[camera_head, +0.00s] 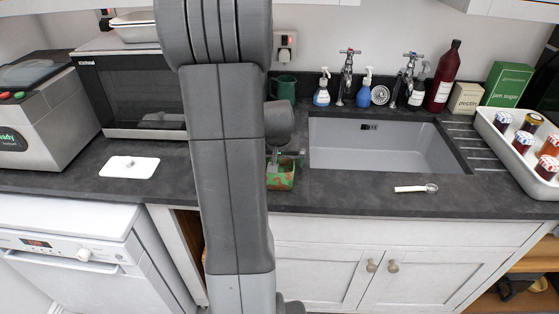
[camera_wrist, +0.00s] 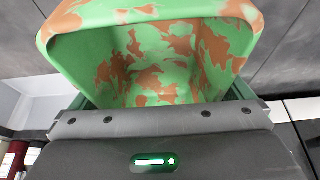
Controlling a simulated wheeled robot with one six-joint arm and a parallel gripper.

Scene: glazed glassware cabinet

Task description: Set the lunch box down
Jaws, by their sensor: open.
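The lunch box (camera_head: 281,179) is an open-topped green box with brown patches. In the head view it is at the counter's front, just left of the sink, and appears to rest on the worktop. In the wrist view the lunch box (camera_wrist: 150,60) fills the upper middle, its hollow inside facing the camera. My gripper (camera_head: 287,157) is open at the top of the box, close to it. Whether the jaws still touch the box cannot be told. My arm hides part of the counter left of the box.
The sink (camera_head: 385,147) lies right of the box. A green mug (camera_head: 284,88) and soap bottles stand behind. A white board (camera_head: 129,167) lies left, before the microwave (camera_head: 135,95). A tray of jars (camera_head: 517,152) is far right.

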